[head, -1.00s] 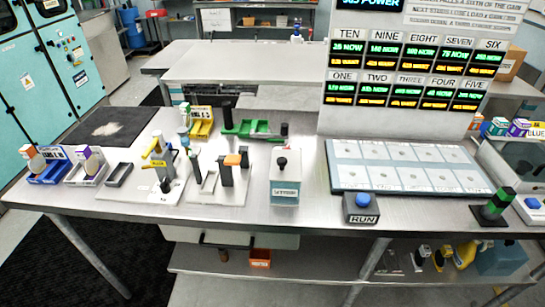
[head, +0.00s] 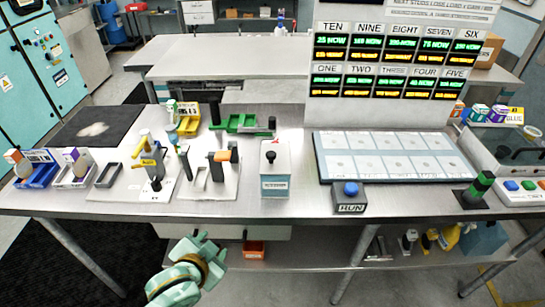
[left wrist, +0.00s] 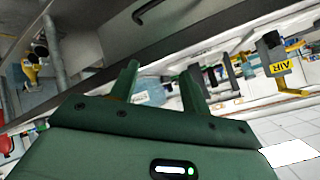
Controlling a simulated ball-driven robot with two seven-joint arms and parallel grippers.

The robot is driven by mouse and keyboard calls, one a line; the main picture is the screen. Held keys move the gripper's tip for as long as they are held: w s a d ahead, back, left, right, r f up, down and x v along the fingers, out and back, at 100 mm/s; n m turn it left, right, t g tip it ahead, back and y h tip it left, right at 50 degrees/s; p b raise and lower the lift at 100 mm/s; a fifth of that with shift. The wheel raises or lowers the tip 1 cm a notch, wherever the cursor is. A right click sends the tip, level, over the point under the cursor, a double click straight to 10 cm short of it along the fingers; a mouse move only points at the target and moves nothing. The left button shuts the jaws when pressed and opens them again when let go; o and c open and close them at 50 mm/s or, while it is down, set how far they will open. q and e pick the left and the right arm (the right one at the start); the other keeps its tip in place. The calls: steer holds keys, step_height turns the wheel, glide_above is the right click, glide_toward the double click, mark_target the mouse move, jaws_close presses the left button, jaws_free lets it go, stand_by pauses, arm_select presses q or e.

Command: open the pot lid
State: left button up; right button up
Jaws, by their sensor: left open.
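My right gripper does not show.
Left of the pot are stands with upright levers (head: 207,172) and a green tray (head: 245,123). Right of it are a RUN button box (head: 349,197) and a pale panel (head: 390,157). The bench's front edge (head: 240,213) lies between my gripper and the pot. A lower shelf (head: 330,258) is underneath.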

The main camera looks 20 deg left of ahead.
mark_target(269, 158)
arm_select(q)
steer(key=w+d+r+n+t+h, duration=0.4)
steer(key=w+r+t, duration=0.4)
steer(key=w, duration=0.4)
steer(key=shift+y, duration=0.3)
steer(key=w+d+b, duration=0.1)
steer(key=w, duration=0.4)
steer(key=w+d+b, duration=0.1)
steer(key=w, duration=0.4)
steer(key=w+d, duration=0.1)
steer(key=w, duration=0.4)
steer(key=shift+b, duration=0.4)
steer(key=shift+w, duration=0.6)
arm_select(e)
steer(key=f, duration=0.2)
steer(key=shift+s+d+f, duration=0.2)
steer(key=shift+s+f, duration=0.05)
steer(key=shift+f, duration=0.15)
